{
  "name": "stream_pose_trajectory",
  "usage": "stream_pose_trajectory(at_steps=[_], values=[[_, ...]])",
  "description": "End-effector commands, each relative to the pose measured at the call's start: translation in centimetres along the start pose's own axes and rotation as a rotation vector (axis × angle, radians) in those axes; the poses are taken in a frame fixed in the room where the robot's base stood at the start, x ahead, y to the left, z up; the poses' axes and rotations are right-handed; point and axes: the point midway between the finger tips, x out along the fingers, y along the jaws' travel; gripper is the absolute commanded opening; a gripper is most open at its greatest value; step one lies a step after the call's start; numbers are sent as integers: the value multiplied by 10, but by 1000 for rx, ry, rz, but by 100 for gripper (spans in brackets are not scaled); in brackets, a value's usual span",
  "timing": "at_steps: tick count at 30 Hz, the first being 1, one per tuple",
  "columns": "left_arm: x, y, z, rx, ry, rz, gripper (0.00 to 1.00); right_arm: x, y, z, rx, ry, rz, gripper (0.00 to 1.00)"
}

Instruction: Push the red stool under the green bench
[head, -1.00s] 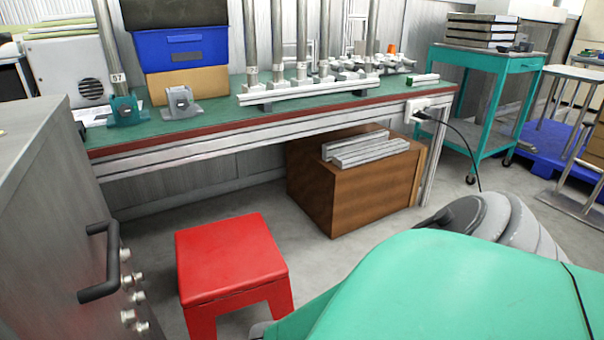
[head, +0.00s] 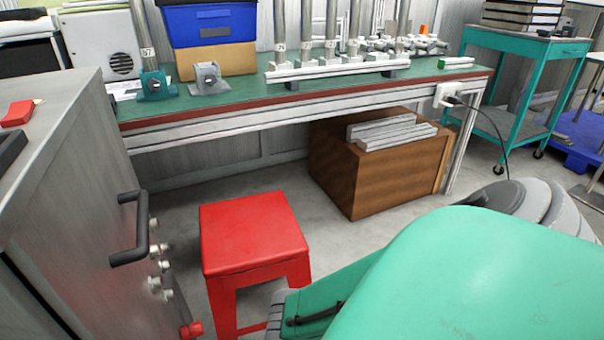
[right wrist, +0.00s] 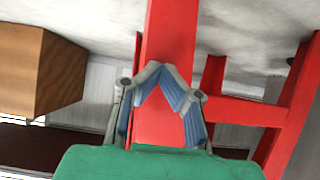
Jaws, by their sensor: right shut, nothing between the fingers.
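The red stool (head: 252,235) stands upright on the floor in front of the green bench (head: 225,112), with open floor between them in the head view. My green right arm comes in from the lower right, its front end low beside the stool's right side. In the right wrist view my right gripper (right wrist: 160,68) is shut and empty, its fingertips meeting in front of a red stool leg (right wrist: 170,30). I cannot tell whether they touch it. My left gripper is in neither view.
A brown box (head: 375,180) with metal bars on top fills the right part of the space under the bench. The space left of it is clear. A grey cabinet (head: 80,200) with a black handle (head: 135,230) stands close on the stool's left.

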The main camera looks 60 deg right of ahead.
Motion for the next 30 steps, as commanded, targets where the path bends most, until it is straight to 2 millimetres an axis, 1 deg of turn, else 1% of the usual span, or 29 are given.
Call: stream_pose_trajectory(at_steps=[30], values=[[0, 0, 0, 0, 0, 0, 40, 61, -1, -43, 2, 6, -2, 0]])
